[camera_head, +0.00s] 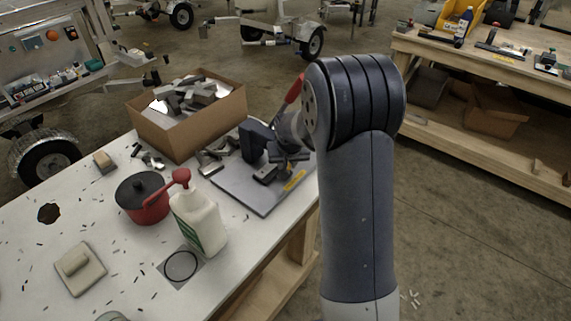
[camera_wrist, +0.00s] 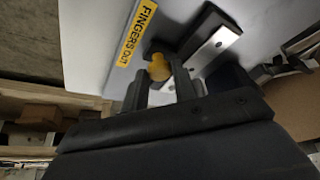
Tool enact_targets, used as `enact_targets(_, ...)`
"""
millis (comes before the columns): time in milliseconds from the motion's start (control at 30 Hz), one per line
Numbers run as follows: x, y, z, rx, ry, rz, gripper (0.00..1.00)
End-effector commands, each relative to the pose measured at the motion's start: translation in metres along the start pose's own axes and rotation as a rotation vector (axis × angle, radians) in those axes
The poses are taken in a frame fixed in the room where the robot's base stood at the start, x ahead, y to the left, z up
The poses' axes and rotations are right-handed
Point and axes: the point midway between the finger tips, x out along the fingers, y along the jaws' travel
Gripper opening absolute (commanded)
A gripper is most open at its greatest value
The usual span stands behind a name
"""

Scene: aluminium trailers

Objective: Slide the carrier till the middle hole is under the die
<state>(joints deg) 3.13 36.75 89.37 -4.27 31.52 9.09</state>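The press stands on a grey base plate (camera_head: 243,188) at the table's right edge, with a dark body (camera_head: 254,141) and a red lever (camera_head: 294,89). My arm hides part of it. In the wrist view, a dark bar with a bright metal strip (camera_wrist: 217,47) runs diagonally; it may be the carrier. A yellow knob (camera_wrist: 159,68) lies near its lower end. My gripper (camera_wrist: 162,82) has its fingers apart, one on each side of the knob; whether they touch it is unclear. The die and the carrier's holes cannot be made out.
A yellow "FINGERS" label (camera_wrist: 137,35) marks the plate beside my fingers. Small loose metal parts lie around the plate.

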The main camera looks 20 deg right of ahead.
Motion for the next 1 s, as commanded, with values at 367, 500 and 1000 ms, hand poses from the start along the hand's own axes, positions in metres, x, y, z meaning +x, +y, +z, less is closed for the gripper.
enact_targets(367,0.000,0.000,0.000,0.000,0.000,0.000,0.47)
enact_targets(500,-0.002,0.000,0.000,0.000,0.000,0.000,0.47)
enact_targets(1000,-0.076,0.000,-0.001,-0.001,0.005,0.000,0.47)
